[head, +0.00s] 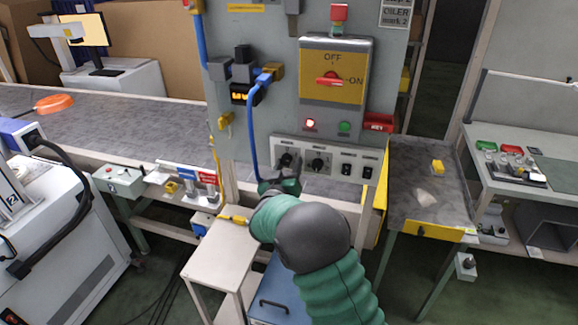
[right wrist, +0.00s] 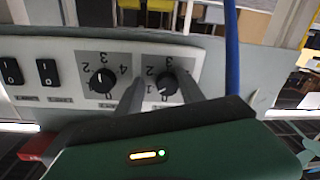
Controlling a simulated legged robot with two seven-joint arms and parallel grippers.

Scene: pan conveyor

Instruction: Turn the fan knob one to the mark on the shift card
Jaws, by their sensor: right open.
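A light control strip holds two black rotary knobs on grey dial plates with numbers. The left knob (head: 287,160) is partly hidden by my right gripper (head: 284,174); in the right wrist view this knob (right wrist: 166,82) lies between my two open fingers. I cannot tell whether they touch it. The other knob (head: 318,161) stands to its right, and in the right wrist view it (right wrist: 103,82) is left of the fingers. The knob labels are too small to read. A white card (head: 396,12) at the top right reads "OILER mark 2"; its upper part is cut off. My left gripper is out of view.
Two black rocker switches (head: 346,169) sit right of the knobs. A blue cable (head: 250,125) hangs close to the left of my right gripper.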

